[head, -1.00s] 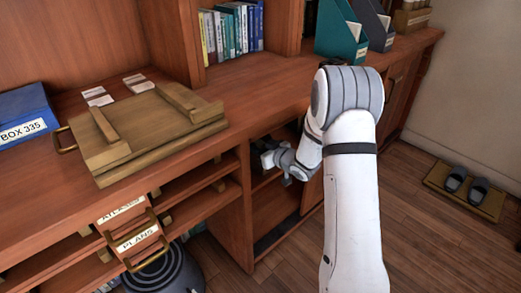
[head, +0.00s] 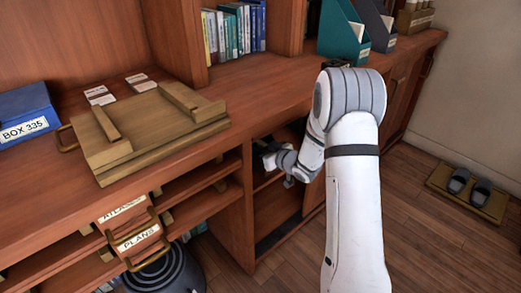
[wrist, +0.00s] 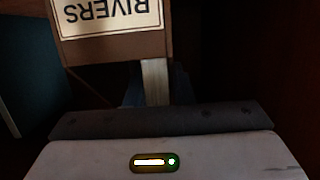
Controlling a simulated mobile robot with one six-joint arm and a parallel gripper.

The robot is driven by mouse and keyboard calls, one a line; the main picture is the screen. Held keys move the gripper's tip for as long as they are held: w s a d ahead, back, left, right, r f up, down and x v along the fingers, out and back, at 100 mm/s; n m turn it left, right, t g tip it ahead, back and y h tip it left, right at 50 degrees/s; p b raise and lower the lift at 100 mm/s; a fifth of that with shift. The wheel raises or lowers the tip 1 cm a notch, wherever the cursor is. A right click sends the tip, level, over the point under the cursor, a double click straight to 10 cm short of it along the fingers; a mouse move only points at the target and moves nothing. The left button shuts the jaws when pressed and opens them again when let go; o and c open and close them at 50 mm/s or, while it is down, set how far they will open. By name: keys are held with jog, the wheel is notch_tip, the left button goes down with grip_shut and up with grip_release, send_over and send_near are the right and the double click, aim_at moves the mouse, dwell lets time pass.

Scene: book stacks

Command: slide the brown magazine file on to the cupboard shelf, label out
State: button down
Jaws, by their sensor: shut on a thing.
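The brown magazine file (wrist: 108,48) shows at the top of the wrist view, with its pale label RIVERS (wrist: 108,15) upside down in the picture and facing this camera. My gripper (wrist: 155,82) is shut on the file; the exact contact is dark. In the head view my gripper (head: 268,147) reaches into the open cupboard (head: 275,205) under the counter. The file is hidden there by the cupboard front and my arm. A cupboard shelf (head: 266,181) shows just below my gripper.
A teal file (wrist: 18,75) stands at the left in the wrist view, and a dark wall is at the right. Shallow drawers (head: 195,190) adjoin the cupboard's left side. A wooden stand (head: 150,130) lies on the counter above. The cupboard's lower space looks empty.

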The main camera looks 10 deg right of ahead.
jog(key=shift+f+b, duration=0.5)
jog(key=shift+f, duration=0.05)
dwell(0.7)
